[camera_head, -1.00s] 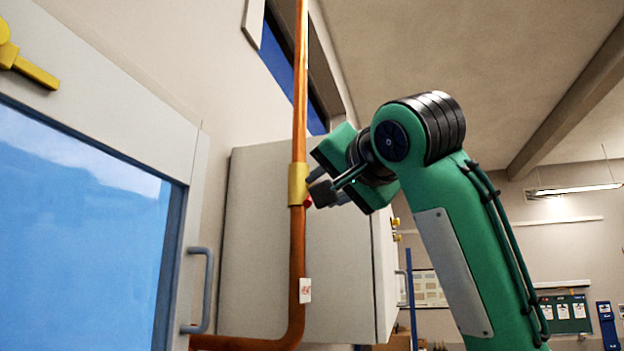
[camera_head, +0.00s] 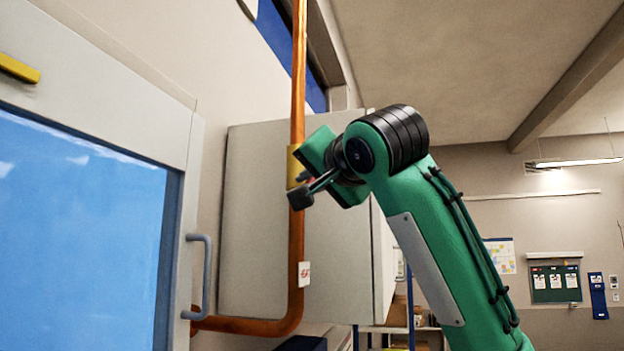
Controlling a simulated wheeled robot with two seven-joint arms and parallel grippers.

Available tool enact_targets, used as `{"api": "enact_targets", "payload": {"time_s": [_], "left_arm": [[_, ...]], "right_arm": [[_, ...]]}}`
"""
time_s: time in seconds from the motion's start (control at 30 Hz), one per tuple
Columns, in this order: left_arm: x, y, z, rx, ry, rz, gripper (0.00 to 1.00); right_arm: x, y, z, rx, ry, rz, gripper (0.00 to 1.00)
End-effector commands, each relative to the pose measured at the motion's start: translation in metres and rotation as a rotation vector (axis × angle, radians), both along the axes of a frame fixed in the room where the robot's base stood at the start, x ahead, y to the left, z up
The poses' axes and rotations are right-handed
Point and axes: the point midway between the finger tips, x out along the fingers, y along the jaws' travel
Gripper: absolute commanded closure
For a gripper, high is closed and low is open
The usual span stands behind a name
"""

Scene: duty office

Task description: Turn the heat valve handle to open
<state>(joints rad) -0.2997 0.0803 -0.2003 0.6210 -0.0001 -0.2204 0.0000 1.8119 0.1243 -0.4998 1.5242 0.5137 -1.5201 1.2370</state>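A copper pipe (camera_head: 297,238) runs down in front of a grey cabinet, with a brass valve body (camera_head: 294,166) on it. A small bit of red shows beside the valve, mostly hidden behind my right gripper; I cannot make out the handle's full shape or angle. My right gripper (camera_head: 302,198) is at the pipe just below the brass body, with its dark fingertip overlapping the pipe in view. Whether it touches the handle, and how far its fingers are apart, cannot be seen. My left gripper is not in view. A white tag (camera_head: 304,274) with red marks hangs lower on the pipe.
The grey cabinet (camera_head: 250,225) stands right behind the pipe. A door or window frame with a blue pane (camera_head: 80,230) and a grey pull handle (camera_head: 204,275) is close on the left. Shelving with boxes (camera_head: 415,335) is at the lower right, with a notice board (camera_head: 555,283) beyond.

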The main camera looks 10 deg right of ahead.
Motion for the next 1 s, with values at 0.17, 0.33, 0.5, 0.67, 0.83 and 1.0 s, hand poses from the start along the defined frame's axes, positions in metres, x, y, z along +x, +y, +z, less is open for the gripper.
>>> {"api": "enact_targets", "payload": {"time_s": [0.17,0.33,0.5,0.67,0.83,1.0], "left_arm": [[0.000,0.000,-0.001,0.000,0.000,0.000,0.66],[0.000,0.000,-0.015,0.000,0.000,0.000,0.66],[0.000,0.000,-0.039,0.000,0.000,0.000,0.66],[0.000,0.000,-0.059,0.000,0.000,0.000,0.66],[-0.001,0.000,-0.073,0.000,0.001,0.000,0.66],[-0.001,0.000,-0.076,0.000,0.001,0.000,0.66]], "right_arm": [[0.000,-0.001,0.000,0.000,-0.001,-0.001,1.00],[0.002,-0.001,-0.008,-0.017,-0.046,0.000,1.00],[0.006,-0.003,-0.015,-0.060,-0.153,0.001,1.00],[0.012,-0.006,-0.020,-0.110,-0.275,0.000,1.00],[0.018,-0.008,-0.021,-0.163,-0.401,0.000,1.00],[0.020,-0.009,-0.019,-0.187,-0.456,0.000,1.00]]}}
